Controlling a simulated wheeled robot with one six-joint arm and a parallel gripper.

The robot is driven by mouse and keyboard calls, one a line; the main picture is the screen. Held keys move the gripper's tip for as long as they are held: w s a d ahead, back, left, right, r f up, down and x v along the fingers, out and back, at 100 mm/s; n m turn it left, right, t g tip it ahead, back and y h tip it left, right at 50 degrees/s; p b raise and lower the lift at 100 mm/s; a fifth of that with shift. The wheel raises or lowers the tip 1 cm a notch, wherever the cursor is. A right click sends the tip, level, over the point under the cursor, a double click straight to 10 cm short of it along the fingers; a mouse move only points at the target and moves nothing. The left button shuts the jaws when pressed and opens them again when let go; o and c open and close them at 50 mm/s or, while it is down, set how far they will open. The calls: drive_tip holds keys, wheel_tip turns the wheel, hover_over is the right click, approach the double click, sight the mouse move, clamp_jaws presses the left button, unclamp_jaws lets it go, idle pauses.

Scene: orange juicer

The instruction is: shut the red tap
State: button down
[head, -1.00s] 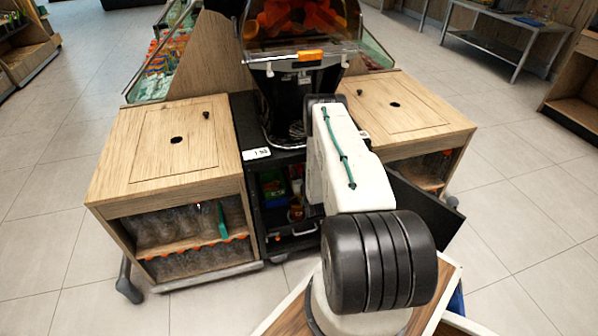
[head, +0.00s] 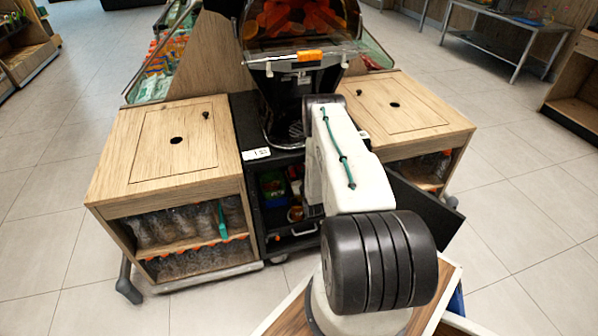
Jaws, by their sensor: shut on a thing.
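The juicer (head: 277,100) stands in the middle of the counter, a black machine with oranges behind a clear cover. An orange tab (head: 310,56) sits on the lower edge of that cover. I cannot see the red tap; my white and black arm covers part of the juicer's front where it may be hidden. My arm reaches from the lower right up to the juicer's front. My gripper is out of sight behind the arm, so I cannot see its fingers or what they touch.
Wooden cabinets stand to the left (head: 178,160) and right (head: 400,108) of the juicer, with bottles (head: 170,228) on the left shelves. A dark open door panel (head: 425,200) juts out at right. A metal table (head: 500,40) stands farther back. The tiled floor is clear.

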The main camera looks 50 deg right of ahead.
drive_tip(key=shift+w+a+f+n, duration=0.2)
drive_tip(key=shift+a+f+n, duration=0.1)
drive_tip(key=shift+n, duration=2.4)
drive_tip(key=shift+w+a+f+n, duration=0.15)
drive_tip(key=shift+a+f+n, duration=0.15)
drive_tip(key=shift+n, duration=2.4)
drive_tip(key=shift+w+a+f+n, duration=0.2)
drive_tip(key=shift+f+n, duration=0.1)
drive_tip(key=shift+n, duration=2.4)
drive_tip(key=c, duration=1.4)
unclamp_jaws()
drive_tip(key=shift+c, duration=0.2)
